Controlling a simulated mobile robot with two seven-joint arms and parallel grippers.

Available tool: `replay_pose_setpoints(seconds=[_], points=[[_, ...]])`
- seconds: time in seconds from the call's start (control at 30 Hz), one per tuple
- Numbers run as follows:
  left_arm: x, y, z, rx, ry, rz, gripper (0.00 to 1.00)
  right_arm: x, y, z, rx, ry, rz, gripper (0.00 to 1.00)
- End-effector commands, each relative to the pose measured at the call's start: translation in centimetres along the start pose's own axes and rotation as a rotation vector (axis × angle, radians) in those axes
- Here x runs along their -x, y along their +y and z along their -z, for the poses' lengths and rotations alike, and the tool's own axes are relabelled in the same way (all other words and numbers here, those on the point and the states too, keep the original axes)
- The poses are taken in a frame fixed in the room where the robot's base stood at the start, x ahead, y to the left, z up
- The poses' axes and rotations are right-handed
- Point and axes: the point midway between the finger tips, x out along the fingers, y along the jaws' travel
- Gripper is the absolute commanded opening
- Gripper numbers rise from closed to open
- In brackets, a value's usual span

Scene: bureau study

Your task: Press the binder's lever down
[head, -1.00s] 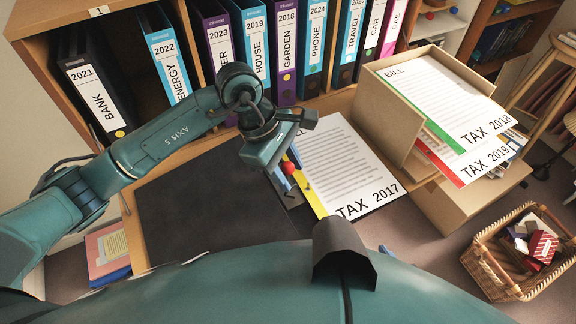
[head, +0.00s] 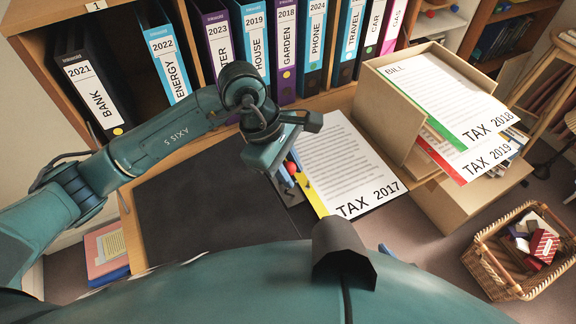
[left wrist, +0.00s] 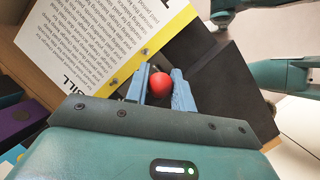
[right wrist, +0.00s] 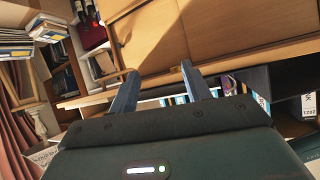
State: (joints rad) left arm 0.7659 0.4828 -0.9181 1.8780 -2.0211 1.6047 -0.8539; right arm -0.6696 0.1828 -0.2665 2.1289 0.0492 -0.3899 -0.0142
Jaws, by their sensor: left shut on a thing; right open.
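The binder lies open on the desk, with a black cover (head: 210,205) to the left and a TAX 2017 sheet (head: 352,165) with a yellow edge strip to the right. The lever's red knob (left wrist: 160,84) sits between the two blue fingers of my left gripper (left wrist: 160,80), which is shut on it. In the head view my left gripper (head: 289,169) is over the binder's spine side, and the hand hides most of the mechanism. How far down the lever is cannot be told. My right gripper (right wrist: 159,84) is open and empty, away from the binder.
A shelf of upright binders, such as BANK 2021 (head: 93,92), stands behind the desk. A cardboard tray (head: 390,115) with TAX 2018 and TAX 2019 sheets is on the right. A wicker basket (head: 500,268) stands on the floor at lower right.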

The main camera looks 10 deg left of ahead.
Motion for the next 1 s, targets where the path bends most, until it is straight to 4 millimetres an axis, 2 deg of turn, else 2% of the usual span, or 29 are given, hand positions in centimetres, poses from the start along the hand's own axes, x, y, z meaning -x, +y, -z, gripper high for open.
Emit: replay_pose_setpoints(seconds=[0.47,0.6,1.0], points=[[-3.1,-2.0,-1.6,-0.103,0.272,-0.173,0.00,-2.9,-0.1,-3.8,-0.123,0.052,0.028,0.48],[-3.8,-2.4,-1.9,-0.127,0.346,-0.219,0.00,-1.5,0.6,-3.6,-0.104,0.121,0.000,0.48],[-4.4,-3.0,-2.4,-0.160,0.453,-0.283,0.00,0.2,1.5,-2.8,-0.064,0.227,-0.033,0.48]])
